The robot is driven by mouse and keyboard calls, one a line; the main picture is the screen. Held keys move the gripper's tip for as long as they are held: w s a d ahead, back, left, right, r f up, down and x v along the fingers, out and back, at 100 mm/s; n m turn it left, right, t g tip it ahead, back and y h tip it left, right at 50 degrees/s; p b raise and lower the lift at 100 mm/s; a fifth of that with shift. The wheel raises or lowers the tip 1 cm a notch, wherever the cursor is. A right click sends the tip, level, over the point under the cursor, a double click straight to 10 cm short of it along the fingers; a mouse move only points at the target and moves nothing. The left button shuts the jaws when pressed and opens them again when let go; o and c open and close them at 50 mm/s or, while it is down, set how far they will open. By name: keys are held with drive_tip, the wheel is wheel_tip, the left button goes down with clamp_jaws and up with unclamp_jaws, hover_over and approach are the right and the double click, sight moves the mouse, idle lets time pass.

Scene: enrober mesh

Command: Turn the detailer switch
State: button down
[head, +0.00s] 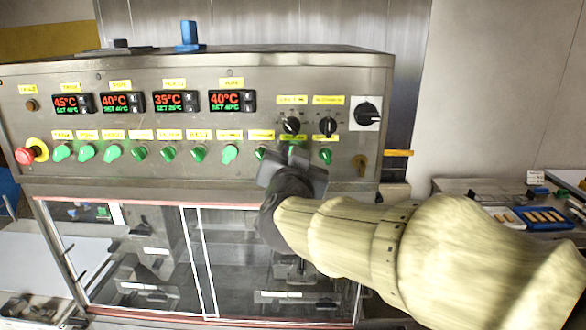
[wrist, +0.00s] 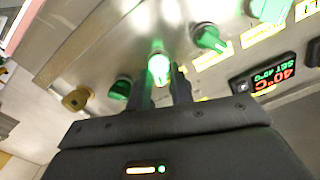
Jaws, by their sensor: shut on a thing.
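A row of green rotary switches runs along the lower part of the steel control panel (head: 200,118). My gripper (head: 290,163) is at the panel's right part. In the wrist view its two fingers (wrist: 164,84) are shut on a brightly lit green switch (wrist: 158,66), the second from the right end of the row. Only a bit of this switch shows above my gripper in the head view (head: 292,150). The label above it is too small to read, so I cannot confirm it is the detailer switch.
Green switches stand close on both sides, one to the right (head: 325,156) and one to the left (head: 260,153). A brass key switch (head: 360,164) is further right. Two black knobs (head: 291,125) sit above. A red emergency stop (head: 25,156) is at far left.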

drive_tip(key=shift+f+m+b, duration=0.1)
drive_tip(key=shift+m+b, duration=0.45)
drive_tip(key=shift+m, duration=0.45)
drive_tip(key=c, duration=1.5)
unclamp_jaws()
drive_tip(key=shift+s, duration=0.1)
drive_tip(key=s+p, duration=0.2)
drive_tip(key=s, duration=0.3)
drive_tip(key=s+p, duration=0.3)
drive_tip(key=s, duration=0.3)
drive_tip(key=s+p, duration=0.3)
drive_tip(key=s, duration=0.3)
drive_tip(key=shift+s+a, duration=0.1)
drive_tip(key=shift+a, duration=0.2)
